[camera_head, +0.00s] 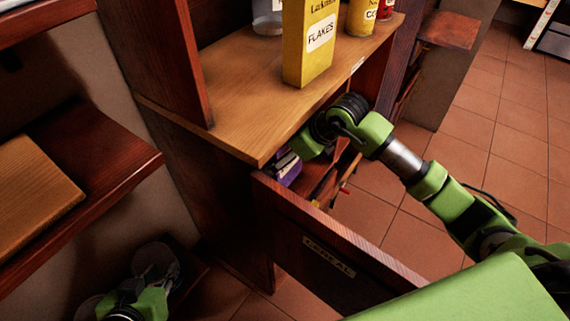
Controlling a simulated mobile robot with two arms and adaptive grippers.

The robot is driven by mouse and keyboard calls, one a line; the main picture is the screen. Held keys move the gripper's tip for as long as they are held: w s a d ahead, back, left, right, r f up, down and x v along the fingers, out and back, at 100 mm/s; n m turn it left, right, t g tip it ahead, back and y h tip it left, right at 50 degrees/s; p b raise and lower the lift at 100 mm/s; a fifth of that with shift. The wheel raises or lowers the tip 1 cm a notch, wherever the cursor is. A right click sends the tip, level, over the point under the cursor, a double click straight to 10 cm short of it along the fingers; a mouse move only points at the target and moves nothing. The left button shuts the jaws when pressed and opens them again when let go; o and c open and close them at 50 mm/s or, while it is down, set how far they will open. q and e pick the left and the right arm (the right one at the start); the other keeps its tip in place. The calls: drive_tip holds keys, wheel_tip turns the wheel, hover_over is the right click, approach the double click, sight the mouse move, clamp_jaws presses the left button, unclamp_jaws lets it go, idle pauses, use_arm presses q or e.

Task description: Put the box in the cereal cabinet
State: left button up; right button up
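A yellow box (308,45) marked FLAKES stands upright on the wooden counter. Below the counter, a dark wood front panel (300,232) with a CEREAL label (328,257) stands out from the cabinet, so the cabinet is open. A purple box (289,169) shows in the gap behind the panel, partly hidden. My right arm reaches in from the right, and its gripper (302,147) is at the counter's front edge, right by the purple box; its fingertips are hidden. My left gripper (150,278) is low at the bottom left, away from both boxes, its fingers unclear.
A can (361,18), a red container (386,9) and a clear jar (268,17) stand behind the yellow box. A dark shelf (100,165) with a wooden board (30,190) is at the left. Tiled floor (500,125) is open at the right.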

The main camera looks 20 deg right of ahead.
wheel_tip(320, 180, down, 3)
drive_tip(key=shift+f+b, duration=0.1)
drive_tip(key=shift+b, duration=0.35)
drive_tip(key=o, duration=1.4)
drive_tip(key=shift+f, duration=0.1)
use_arm(q)
drive_tip(key=w+d+r+t, duration=0.1)
drive_tip(key=w+r+t, duration=0.2)
drive_tip(key=w+r, duration=0.1)
drive_tip(key=shift+d+r+h, duration=0.15)
drive_tip(key=shift+d+h, duration=0.2)
drive_tip(key=shift+h, duration=0.05)
